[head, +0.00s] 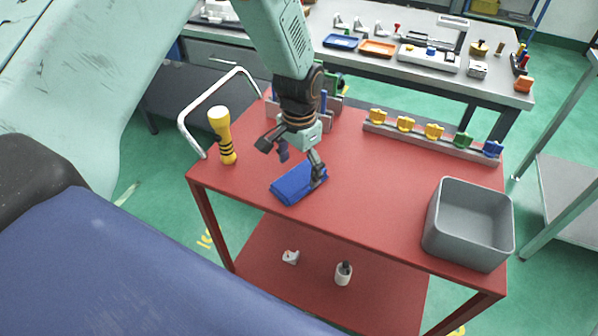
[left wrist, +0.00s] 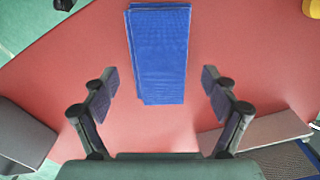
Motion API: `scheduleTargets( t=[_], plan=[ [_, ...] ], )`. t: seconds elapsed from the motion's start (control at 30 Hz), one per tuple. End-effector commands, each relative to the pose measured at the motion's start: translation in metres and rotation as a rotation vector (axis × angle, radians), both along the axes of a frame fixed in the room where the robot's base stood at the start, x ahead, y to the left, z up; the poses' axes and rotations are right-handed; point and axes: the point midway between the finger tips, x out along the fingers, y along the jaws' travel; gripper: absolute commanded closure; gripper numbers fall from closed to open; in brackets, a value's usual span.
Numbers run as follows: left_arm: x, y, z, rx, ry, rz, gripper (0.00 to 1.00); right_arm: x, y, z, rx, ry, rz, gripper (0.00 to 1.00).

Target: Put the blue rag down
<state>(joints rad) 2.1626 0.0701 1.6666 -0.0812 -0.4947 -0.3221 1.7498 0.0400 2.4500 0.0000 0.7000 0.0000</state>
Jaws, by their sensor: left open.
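The blue rag (head: 295,184) lies folded flat on the red cart top (head: 370,200), near its front edge. In the left wrist view the rag (left wrist: 160,55) is a blue folded rectangle on the red surface, ahead of the fingers. My left gripper (head: 299,165) is over the rag in the head view, with one finger overlapping the rag's right end. In the left wrist view my left gripper (left wrist: 160,90) has its two fingers wide apart, with a clear gap between each finger and the rag. My right gripper is not in view.
A yellow and black tool (head: 222,135) stands on the left of the cart, beside the handle (head: 190,120). A grey bin (head: 466,245) sits at the right. A rack (head: 430,141) of coloured pieces runs along the back. The cart's middle is clear.

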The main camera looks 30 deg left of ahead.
Motion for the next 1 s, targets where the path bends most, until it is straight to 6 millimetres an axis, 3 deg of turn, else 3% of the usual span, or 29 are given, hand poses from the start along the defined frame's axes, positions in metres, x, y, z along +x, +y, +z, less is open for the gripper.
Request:
scheduleTargets(
  t=[0.2,0.43,0.63,1.0],
  plan=[
    [0.001,0.000,0.050,0.000,-0.004,0.000,0.14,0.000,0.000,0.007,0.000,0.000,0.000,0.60],
    [0.000,0.000,0.085,0.000,-0.002,0.000,0.14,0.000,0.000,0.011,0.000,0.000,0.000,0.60],
    [0.000,0.000,0.096,0.000,0.000,0.001,0.14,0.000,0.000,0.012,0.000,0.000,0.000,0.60],
    [0.000,0.000,0.094,0.000,0.001,0.001,0.14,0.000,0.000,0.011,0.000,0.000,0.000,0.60]
  ],
)
